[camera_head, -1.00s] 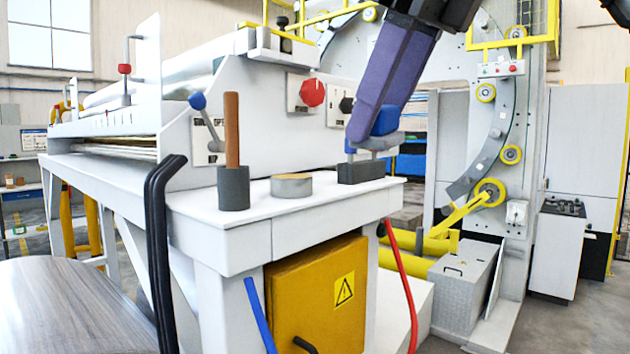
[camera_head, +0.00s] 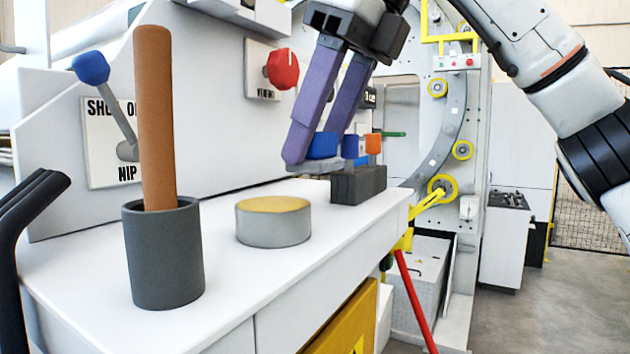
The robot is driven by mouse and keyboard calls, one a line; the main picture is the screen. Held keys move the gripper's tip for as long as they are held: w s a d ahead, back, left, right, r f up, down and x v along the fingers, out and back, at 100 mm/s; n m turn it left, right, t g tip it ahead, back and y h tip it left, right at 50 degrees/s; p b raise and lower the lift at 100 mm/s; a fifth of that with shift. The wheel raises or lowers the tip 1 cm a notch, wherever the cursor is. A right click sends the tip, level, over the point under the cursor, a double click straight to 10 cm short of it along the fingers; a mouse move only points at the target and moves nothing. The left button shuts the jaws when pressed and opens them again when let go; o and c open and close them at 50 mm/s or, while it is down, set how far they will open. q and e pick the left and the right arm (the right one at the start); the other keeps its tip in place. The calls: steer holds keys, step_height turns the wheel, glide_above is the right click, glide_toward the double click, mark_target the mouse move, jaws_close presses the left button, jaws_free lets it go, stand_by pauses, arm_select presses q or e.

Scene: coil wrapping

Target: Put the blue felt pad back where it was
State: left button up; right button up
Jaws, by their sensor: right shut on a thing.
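My right gripper (camera_head: 318,148) has long purple fingers and comes in from the upper right. It is shut on the blue felt pad (camera_head: 322,144), a blue block with a flat grey part (camera_head: 324,167) under it. The pad hangs at the upper left edge of a dark grey block-shaped holder (camera_head: 358,185) on the white ledge. Whether the pad touches the holder I cannot tell. A smaller blue piece (camera_head: 350,146) and an orange piece (camera_head: 374,144) show just above the holder, beside the fingers.
On the white ledge (camera_head: 220,290) stand a round grey tin (camera_head: 273,222) with a yellowish top and a dark grey cup (camera_head: 163,255) holding a brown rod (camera_head: 155,120). A blue-knobbed lever (camera_head: 91,69) and a red knob (camera_head: 281,68) are on the machine panel behind.

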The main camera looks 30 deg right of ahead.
mark_target(325, 159)
steer(key=shift+f, duration=2.55)
steer(key=o, duration=0.7)
steer(key=shift+o, duration=0.2)
steer(key=shift+w, duration=0.1)
steer(key=v, duration=1.2)
